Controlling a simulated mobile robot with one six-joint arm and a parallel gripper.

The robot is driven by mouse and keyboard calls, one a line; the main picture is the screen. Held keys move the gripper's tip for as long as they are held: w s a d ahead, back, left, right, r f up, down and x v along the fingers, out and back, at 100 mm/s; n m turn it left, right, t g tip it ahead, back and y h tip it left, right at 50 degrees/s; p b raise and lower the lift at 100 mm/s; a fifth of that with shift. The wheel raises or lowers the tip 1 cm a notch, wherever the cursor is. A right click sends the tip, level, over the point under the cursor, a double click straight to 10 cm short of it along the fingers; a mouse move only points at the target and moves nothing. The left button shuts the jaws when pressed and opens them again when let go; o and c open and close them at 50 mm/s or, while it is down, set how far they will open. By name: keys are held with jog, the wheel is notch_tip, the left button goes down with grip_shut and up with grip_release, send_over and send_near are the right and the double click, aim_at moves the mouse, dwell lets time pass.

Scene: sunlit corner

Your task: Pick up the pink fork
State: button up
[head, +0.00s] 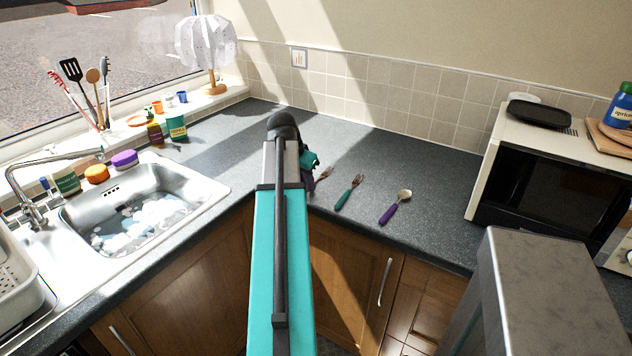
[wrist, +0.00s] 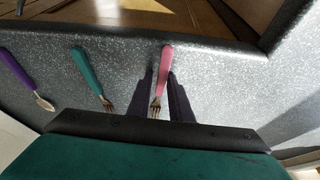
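The pink fork (wrist: 166,62) lies on the grey countertop in the wrist view, its pink handle toward the top of the picture and its metal tines toward the bottom. My gripper (wrist: 162,78) is open, with one dark finger on each side of the fork and a narrow gap showing around it. I cannot tell how high the fingertips are above the counter. In the head view only the tine end of the pink fork (head: 325,173) shows. My arm and gripper (head: 311,178) hide most of its handle.
A teal fork (head: 349,192) and a purple spoon (head: 394,208) lie to the right on the countertop (head: 430,185). A microwave (head: 540,185) stands further right. The sink (head: 165,203) is at left. The back of the counter is clear.

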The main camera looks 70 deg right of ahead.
grip_shut()
jog(key=shift+r, duration=0.15)
jog(key=shift+r+b, duration=0.4)
jog(key=shift+r, duration=1.25)
jog(key=s+a+r+b, duration=0.1)
jog(key=s+a, duration=0.1)
jog(key=a, duration=0.5)
jog(key=s+a+b, duration=0.1)
jog(key=s+a, duration=0.1)
jog(key=a, duration=0.5)
jog(key=shift+s+a+r, duration=0.2)
jog(key=shift+a+r, duration=0.15)
jog(key=shift+r, duration=0.05)
